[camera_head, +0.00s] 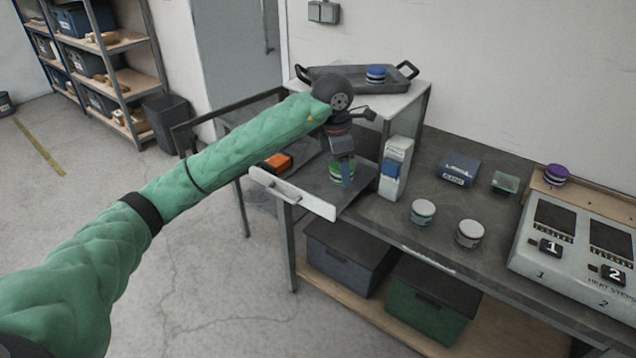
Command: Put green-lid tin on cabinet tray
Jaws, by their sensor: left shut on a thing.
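The green-lid tin (343,176) is at the open drawer (293,194), over its grey floor. My left gripper (342,158) points down from above and is shut on this tin, its fingers partly covering the lid and side. I cannot tell whether the tin touches the drawer floor. The dark cabinet tray (335,87) with raised handles sits on the white cabinet top (398,101), behind my left wrist, which hides part of it. A blue-lid tin (376,74) stands on the tray's right part. My right gripper is not in view.
A white and blue carton (395,168) stands just right of the drawer. On the bench are a blue box (459,169), a small green item (505,182), two pale-lid tins (423,212) (469,233), a purple-lid tin (556,174) and a heat station (575,240). An orange item (278,162) lies left.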

